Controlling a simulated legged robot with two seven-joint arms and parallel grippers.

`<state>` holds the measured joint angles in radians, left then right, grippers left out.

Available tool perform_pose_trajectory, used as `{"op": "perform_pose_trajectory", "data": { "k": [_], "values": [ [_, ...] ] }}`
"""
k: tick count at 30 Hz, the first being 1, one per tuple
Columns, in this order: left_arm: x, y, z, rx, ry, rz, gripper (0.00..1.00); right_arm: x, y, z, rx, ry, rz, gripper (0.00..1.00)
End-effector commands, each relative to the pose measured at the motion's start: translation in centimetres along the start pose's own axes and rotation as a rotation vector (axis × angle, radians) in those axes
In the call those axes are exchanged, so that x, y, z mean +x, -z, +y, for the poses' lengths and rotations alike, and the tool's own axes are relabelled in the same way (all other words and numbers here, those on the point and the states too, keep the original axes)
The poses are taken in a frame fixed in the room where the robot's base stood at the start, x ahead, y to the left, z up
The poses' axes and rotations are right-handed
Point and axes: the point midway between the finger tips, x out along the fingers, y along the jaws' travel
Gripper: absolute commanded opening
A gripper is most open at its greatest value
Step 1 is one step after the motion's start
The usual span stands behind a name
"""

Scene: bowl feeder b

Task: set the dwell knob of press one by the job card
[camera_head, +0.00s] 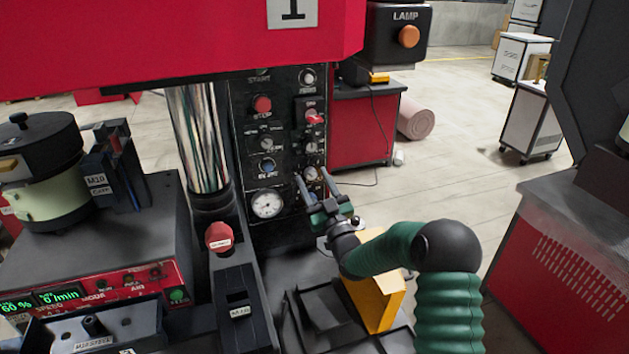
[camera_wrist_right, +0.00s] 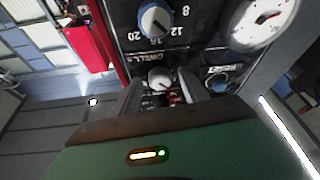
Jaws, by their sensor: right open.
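The black panel of press one (camera_head: 285,235) carries several knobs and a gauge. In the head view this knob (camera_head: 311,173) is partly behind my right gripper (camera_head: 312,180). My right gripper is open and empty in front of the panel's lower right; whether its fingertips touch the knob cannot be told. In the wrist view another knob (camera_wrist_right: 160,79) shows between the fingers (camera_wrist_right: 160,92). No job card can be made out. My left gripper is not in view.
A red-capped knob (camera_head: 218,236) stands near the steel column (camera_head: 198,140). A yellow block (camera_head: 376,290) stands below my right arm. A lamp box (camera_head: 397,35) is behind.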

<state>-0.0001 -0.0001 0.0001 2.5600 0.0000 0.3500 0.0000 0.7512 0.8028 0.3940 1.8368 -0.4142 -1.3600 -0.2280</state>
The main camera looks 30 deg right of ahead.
Motion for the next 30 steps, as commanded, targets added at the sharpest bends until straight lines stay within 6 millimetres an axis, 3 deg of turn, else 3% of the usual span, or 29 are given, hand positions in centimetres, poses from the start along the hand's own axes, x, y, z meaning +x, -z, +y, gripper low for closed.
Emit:
{"op": "perform_pose_trajectory", "data": {
  "k": [4, 16, 30],
  "values": [
    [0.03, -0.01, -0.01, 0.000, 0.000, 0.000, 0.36, -0.05, -0.08, 0.10, 0.001, -0.001, 0.000, 0.52],
    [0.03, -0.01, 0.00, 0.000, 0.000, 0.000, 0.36, -0.09, -0.12, 0.17, 0.001, -0.001, -0.001, 0.00],
    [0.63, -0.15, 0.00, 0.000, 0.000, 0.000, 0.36, -0.15, -0.30, -0.02, 0.067, -0.027, 0.000, 0.00]
  ]
}}
